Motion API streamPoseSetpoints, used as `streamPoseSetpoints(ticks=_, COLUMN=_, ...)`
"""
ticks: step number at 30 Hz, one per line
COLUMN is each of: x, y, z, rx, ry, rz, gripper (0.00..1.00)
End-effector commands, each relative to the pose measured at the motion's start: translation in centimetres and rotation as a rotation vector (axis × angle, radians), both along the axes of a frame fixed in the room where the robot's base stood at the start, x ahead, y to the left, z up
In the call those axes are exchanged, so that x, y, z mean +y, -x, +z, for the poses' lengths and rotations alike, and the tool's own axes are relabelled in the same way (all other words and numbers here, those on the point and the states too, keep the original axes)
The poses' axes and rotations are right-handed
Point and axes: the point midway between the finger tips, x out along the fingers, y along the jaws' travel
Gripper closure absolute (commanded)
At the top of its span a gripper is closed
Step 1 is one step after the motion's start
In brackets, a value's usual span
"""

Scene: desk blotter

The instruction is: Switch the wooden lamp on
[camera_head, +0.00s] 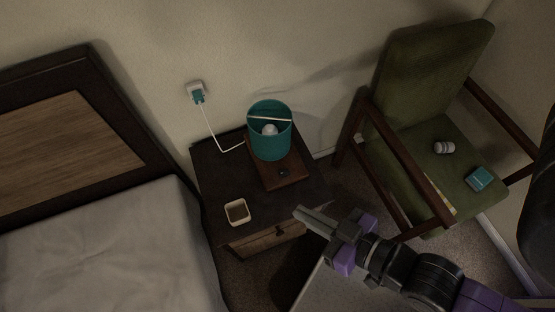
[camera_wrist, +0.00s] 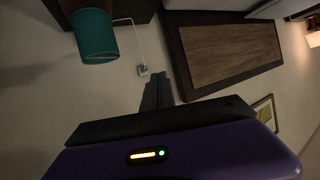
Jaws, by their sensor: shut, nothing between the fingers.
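The lamp stands on the nightstand in the head view, with a teal shade (camera_head: 270,146) and a rectangular wooden base (camera_head: 288,176). A pale bulb (camera_head: 270,130) shows inside the shade and looks unlit. A small dark round knob (camera_head: 283,172) sits on the base in front of the shade. My gripper (camera_head: 298,212) is shut and empty, in front of and below the lamp base, apart from it, near the nightstand's front right corner. The wrist view shows the shut fingers (camera_wrist: 157,88) and the teal shade (camera_wrist: 95,38) at upper left; the knob is not visible there.
The dark nightstand (camera_head: 215,180) also holds a small cream container (camera_head: 238,213). A white cord runs to a wall plug (camera_head: 197,94). A bed (camera_head: 100,250) is at left. A green armchair (camera_head: 425,75) at right holds a white bottle (camera_head: 444,147) and a teal box (camera_head: 479,179).

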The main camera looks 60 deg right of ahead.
Motion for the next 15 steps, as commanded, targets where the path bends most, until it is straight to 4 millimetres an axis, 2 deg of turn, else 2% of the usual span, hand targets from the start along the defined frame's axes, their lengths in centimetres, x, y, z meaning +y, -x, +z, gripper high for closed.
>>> streamPoseSetpoints(ticks=1, x=-0.3, y=-1.4, z=-2.2, rx=0.036, ry=-0.024, rz=-0.037, gripper=1.00)
streamPoseSetpoints(ticks=6, x=-0.8, y=-5.2, z=-8.9, rx=0.194, ry=-0.116, rz=-0.121, gripper=1.00)
streamPoseSetpoints(ticks=12, x=-2.3, y=-9.8, z=-14.7, rx=0.373, ry=-0.224, rz=-0.184, gripper=1.00)
streamPoseSetpoints(ticks=15, x=-3.6, y=-12.1, z=-16.6, rx=0.460, ry=-0.274, rz=-0.205, gripper=1.00)
